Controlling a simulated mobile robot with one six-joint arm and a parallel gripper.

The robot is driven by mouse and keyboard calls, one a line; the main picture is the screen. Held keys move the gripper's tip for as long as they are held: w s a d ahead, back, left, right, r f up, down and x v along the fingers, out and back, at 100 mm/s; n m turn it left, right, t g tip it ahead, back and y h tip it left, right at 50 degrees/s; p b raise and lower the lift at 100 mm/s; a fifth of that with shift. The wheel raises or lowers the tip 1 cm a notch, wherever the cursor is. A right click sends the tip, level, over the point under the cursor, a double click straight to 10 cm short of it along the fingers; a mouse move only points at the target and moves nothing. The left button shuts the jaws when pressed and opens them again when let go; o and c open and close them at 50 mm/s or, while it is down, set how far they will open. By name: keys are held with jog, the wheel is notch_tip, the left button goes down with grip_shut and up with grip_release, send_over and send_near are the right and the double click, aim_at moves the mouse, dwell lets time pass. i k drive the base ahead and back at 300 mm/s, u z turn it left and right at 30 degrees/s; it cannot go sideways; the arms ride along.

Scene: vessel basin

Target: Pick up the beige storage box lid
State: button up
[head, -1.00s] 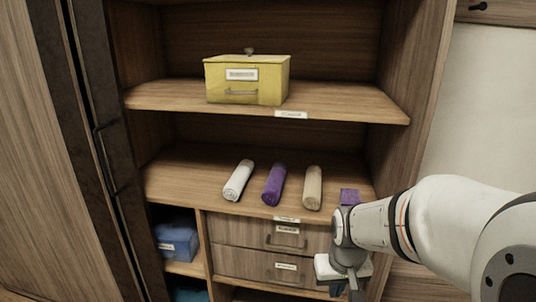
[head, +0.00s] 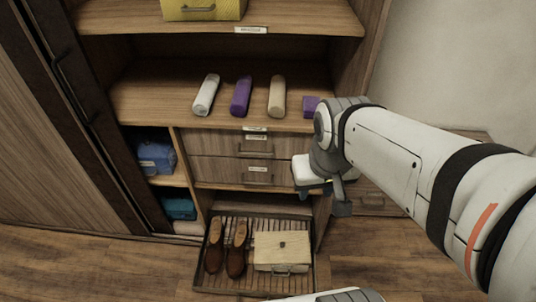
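The beige storage box (head: 282,267) sits in the slatted tray at the bottom of the cabinet. My gripper (head: 340,205) is above and to the right of the box, in front of the cabinet's right side. It is clear of the lid. Its fingers are small and dark, so I cannot tell whether they are apart or together.
Brown shoes (head: 236,250) stand left of the box in the tray (head: 213,287). Drawers (head: 230,170) and a shelf with rolled towels (head: 241,97) are above. A yellow box (head: 200,8) sits higher up. Wooden floor (head: 380,270) is open to the right.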

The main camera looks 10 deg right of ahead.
aim_at(271, 247)
jog(key=z, duration=0.1)
jog(key=k, duration=0.45)
jog(key=u, duration=1.9)
jog(key=k, duration=0.75)
jog(key=z, duration=1.35)
jog(key=i, duration=1)
jog(key=z, duration=0.1)
